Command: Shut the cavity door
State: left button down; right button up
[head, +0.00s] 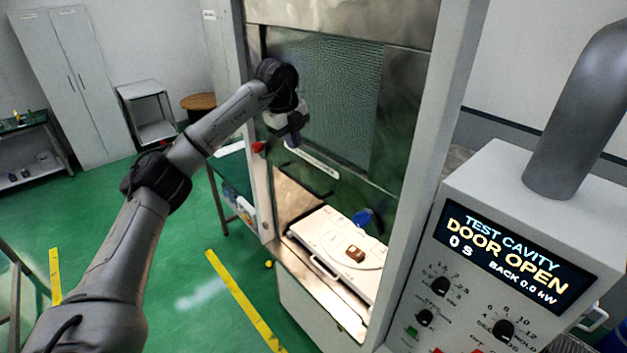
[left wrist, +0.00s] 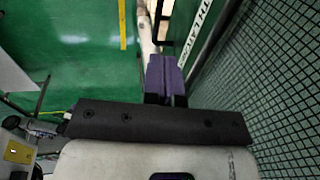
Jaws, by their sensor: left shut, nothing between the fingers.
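The cavity door (head: 330,95) is a metal panel with a dark mesh window, raised above the lit cavity opening. A white label strip (head: 312,158) runs along its lower part; the label also shows in the left wrist view (left wrist: 195,32). My left gripper (head: 293,141) is in front of the door's left part, just above the label. Its purple fingers (left wrist: 166,75) are shut and empty, pointing down beside the door face. I cannot tell whether they touch it. The display (head: 510,257) reads "TEST CAVITY DOOR OPEN". My right gripper is not in view.
A white tray (head: 330,232) with a small brown block (head: 355,253) lies in the opening. A blue object (head: 363,217) is behind it. The control box (head: 480,200) stands right of the frame post (head: 438,150). The green floor (head: 190,285) at left is mostly clear.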

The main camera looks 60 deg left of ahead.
pick_arm(q)
jog(key=p, duration=0.3)
send_near(301, 183)
jog(key=f, duration=0.3)
jog(key=w+f, duration=0.1)
jog(key=f, duration=0.3)
jog(key=shift+w+f, duration=0.2)
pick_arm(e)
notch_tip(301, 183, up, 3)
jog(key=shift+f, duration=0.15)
pick_arm(q)
jog(key=shift+f, duration=0.1)
